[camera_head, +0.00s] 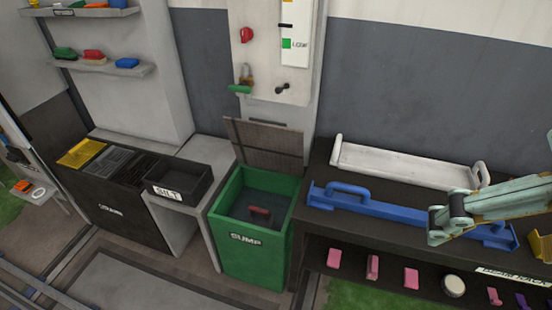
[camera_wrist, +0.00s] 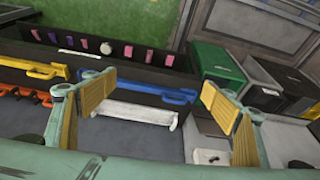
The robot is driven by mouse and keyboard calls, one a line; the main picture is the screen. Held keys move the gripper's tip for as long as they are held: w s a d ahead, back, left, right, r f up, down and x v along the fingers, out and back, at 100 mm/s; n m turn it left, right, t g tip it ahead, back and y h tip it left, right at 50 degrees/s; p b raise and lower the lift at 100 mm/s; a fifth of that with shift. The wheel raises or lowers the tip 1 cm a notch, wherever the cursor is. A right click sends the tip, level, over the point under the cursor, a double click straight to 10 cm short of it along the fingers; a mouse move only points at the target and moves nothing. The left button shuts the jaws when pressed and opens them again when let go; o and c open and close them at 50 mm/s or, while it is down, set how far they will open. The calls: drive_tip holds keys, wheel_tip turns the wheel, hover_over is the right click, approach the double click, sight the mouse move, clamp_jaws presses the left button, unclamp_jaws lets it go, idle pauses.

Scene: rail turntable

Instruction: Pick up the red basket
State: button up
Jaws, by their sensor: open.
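A dark insert with a red handle (camera_head: 260,213) sits inside the green SUMP bin (camera_head: 250,254). It is the only red basket-like thing I can make out, and its body is mostly hidden in the bin. The bin's lid (camera_head: 264,143) stands raised at the back. The green bin also shows at the right in the wrist view (camera_wrist: 216,61), with its contents hard to make out. My gripper (camera_wrist: 152,86) is open and empty, its two yellow-padded fingers wide apart. In the head view my teal arm is at the right, over the beam rack, well away from the bin.
A blue beam (camera_head: 385,208) and a white beam (camera_head: 390,163) with end handles lie on the dark rack right of the bin. A black SILT tray (camera_head: 178,180) stands left of it. A wall panel (camera_head: 275,55) with levers rises behind the bin.

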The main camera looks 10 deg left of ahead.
drive_tip(key=a, duration=0.1)
drive_tip(key=m+g+y+p, duration=0.3)
drive_tip(key=m+g+y, duration=0.1)
drive_tip(key=m, duration=1.3)
hover_over(264, 211)
wheel_tip(264, 211, down, 54)
drive_tip(key=shift+m+h, duration=0.4)
drive_tip(key=shift+m, duration=0.5)
drive_tip(key=f, duration=0.9)
drive_tip(key=d+f, duration=0.1)
drive_tip(key=f, duration=0.3)
drive_tip(key=shift+w+f, duration=0.15)
drive_tip(key=shift+f, duration=0.65)
